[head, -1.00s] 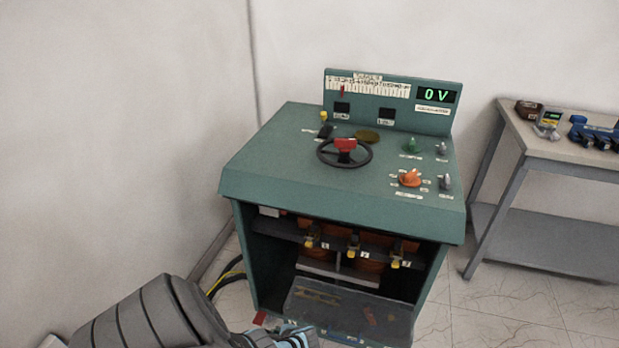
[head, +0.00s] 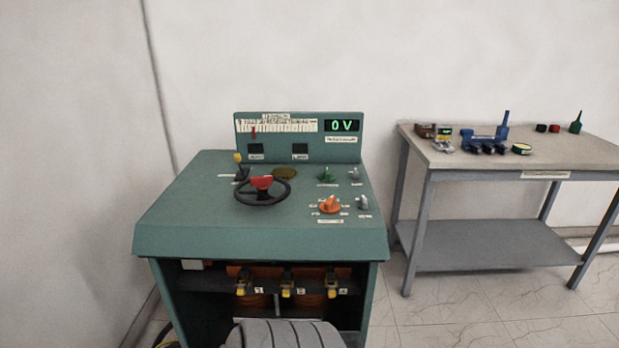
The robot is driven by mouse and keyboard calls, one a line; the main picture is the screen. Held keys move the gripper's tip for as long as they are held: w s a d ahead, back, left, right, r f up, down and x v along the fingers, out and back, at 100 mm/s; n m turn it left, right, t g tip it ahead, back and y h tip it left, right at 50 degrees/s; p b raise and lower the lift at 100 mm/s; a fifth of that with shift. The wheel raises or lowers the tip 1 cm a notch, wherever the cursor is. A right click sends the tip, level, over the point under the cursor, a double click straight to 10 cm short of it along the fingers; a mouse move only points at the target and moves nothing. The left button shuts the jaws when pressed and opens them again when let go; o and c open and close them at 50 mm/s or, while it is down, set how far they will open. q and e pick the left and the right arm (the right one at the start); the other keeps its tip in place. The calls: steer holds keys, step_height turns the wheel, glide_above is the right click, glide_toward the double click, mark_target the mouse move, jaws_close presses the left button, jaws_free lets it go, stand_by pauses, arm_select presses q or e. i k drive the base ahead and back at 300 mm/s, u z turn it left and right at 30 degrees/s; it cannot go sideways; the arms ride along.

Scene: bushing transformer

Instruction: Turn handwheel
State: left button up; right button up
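The display (head: 342,126) on the upright back panel reads 0 V. A red pointer (head: 253,133) stands on the white scale toward its left part. Neither gripper shows in the head view.
An orange knob (head: 330,204), a green knob (head: 327,175) and a yellow-tipped lever (head: 239,165) surround the wheel. The cabinet's front is open below, with several yellow terminals. A grey table (head: 520,150) with tools stands at the right. Floor between cabinet and table is clear.

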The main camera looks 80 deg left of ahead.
mark_target(262, 183)
steer(key=k, duration=1.1)
steer(key=u, duration=1.6)
